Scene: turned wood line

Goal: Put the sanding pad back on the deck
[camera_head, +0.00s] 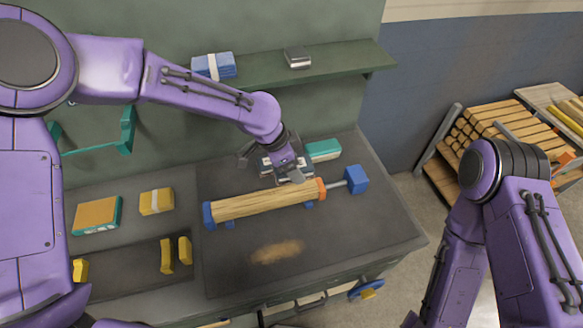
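Two teal blocks could be the sanding pad, and I cannot tell which is. One teal block with a pale side (323,150) lies at the back of the dark bench top (350,250), just right of my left gripper. The other, a teal block with an orange-tan top (97,214), lies on the grey left part of the bench. My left gripper (284,174) is low over the bench, behind the turned wood piece (265,202). Its fingers are partly hidden by its own wrist, so its grip is unclear. My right gripper is out of view.
The wood piece lies between blue supports and an orange collar, with a blue block (356,179) at its right. A yellow block (156,201) and several yellow pieces lie left. A green shelf (345,60) runs above. Sawdust (277,252) lies on the clear front.

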